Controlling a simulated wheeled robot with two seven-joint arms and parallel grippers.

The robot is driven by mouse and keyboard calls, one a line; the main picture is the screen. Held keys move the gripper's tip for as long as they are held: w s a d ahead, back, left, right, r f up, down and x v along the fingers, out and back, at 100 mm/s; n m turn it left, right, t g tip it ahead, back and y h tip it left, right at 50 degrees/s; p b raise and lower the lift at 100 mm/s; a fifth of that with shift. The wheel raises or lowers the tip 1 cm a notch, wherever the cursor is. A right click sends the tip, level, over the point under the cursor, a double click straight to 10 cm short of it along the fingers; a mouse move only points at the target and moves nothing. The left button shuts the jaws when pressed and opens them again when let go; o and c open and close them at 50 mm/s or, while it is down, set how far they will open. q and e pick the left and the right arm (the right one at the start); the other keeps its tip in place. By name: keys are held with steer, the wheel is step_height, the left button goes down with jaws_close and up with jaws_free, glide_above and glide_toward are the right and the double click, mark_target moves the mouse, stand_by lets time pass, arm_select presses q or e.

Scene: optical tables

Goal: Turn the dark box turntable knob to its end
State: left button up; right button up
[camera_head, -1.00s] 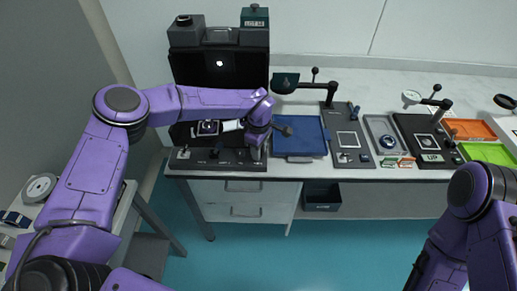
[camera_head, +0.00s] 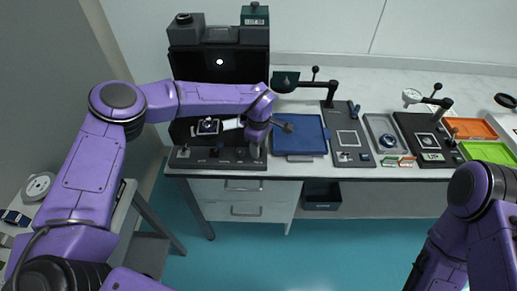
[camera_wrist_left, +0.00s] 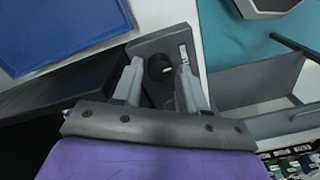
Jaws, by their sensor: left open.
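The dark box (camera_head: 262,62) stands at the left end of the bench, with a small square piece (camera_head: 207,126) inside its open front. Its front panel (camera_head: 185,163) carries several small knobs. My left gripper (camera_head: 255,151) points down over the right end of this panel. In the left wrist view, a round dark knob (camera_wrist_left: 160,68) sits between the two spread grey fingers of the left gripper (camera_wrist_left: 159,84). The fingers stand on either side of the knob, apart; I cannot tell whether either touches it. My right arm shows at lower right, but its gripper is out of view.
A blue tray (camera_head: 300,135) lies just right of the dark box. Further right are a grey plate with a post (camera_head: 350,158), a dark station (camera_head: 425,130), and orange (camera_head: 475,127) and green (camera_head: 490,152) trays. Drawers (camera_head: 243,200) are under the bench.

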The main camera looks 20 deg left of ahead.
arm_select(q)
step_height(320, 180, up, 9)
steer(key=b, duration=0.1)
steer(key=shift+r+b, duration=0.15)
steer(key=shift+b, duration=0.25)
